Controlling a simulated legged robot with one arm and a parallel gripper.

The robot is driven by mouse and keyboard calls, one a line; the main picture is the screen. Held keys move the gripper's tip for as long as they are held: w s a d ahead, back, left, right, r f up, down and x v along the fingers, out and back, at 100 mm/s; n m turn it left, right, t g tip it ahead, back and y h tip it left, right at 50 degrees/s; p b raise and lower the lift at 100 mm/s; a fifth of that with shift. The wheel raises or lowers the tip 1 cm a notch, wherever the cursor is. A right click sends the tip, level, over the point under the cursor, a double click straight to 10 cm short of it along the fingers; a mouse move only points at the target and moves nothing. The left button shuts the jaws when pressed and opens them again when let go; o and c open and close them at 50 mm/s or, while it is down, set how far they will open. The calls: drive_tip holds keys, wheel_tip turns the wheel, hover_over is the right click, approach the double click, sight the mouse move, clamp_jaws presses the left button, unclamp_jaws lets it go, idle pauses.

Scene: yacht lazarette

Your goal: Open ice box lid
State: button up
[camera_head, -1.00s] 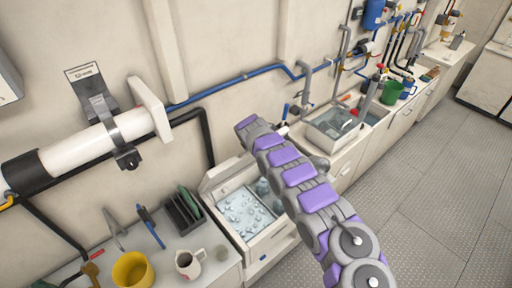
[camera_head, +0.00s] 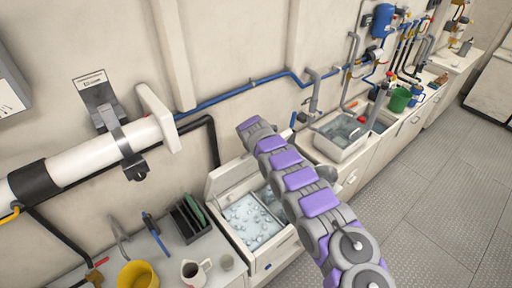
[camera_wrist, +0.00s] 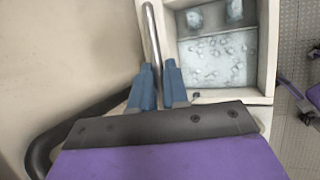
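The ice box (camera_head: 268,262) is a white built-in box with ice showing inside. Its lid (camera_head: 231,174) stands raised at the back edge, on the wall side. In the head view my purple and grey arm covers part of the box's right side, and the gripper is hidden.
Left of the box, the counter holds a yellow bucket (camera_head: 137,275), a jug (camera_head: 195,272), a cup (camera_head: 227,262) and a dark rack (camera_head: 191,220). A sink (camera_head: 342,135) and green bucket (camera_head: 399,99) stand to the right. Pipes line the wall. The floor at right is clear.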

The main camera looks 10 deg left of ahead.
drive_tip(key=o, duration=0.4)
drive_tip(key=shift+r, duration=0.1)
drive_tip(key=b+v, duration=0.1)
drive_tip(key=v, duration=1.6)
drive_tip(key=shift+a, duration=0.2)
drive_tip(key=shift+w, duration=0.1)
